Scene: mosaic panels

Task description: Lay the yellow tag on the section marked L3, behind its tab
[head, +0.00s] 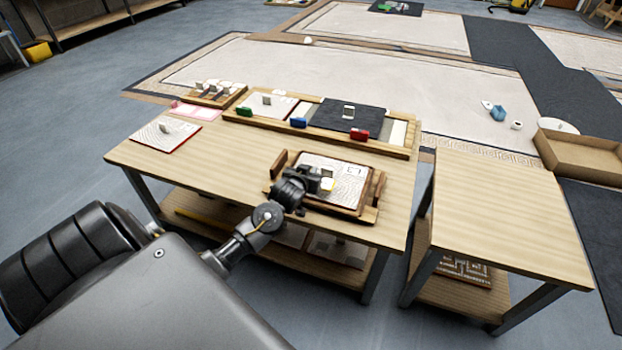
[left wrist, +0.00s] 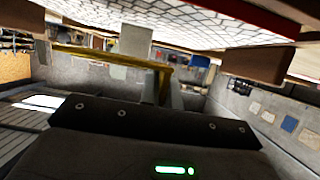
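In the left wrist view a thin yellow piece (left wrist: 105,55) spans the space before the gripper body, seemingly the tag seen edge-on between the fingers. Whether the tag touches the panel is unclear. No L3 marking is readable. My right gripper is out of view.
The framed panel (head: 347,173) sits near the table's front edge. A pale square with a small piece (head: 165,133), a pink sheet (head: 197,110) and a small tray of pale pieces (head: 212,92) lie at left. A second table (head: 500,215) stands at right, its top mostly clear.

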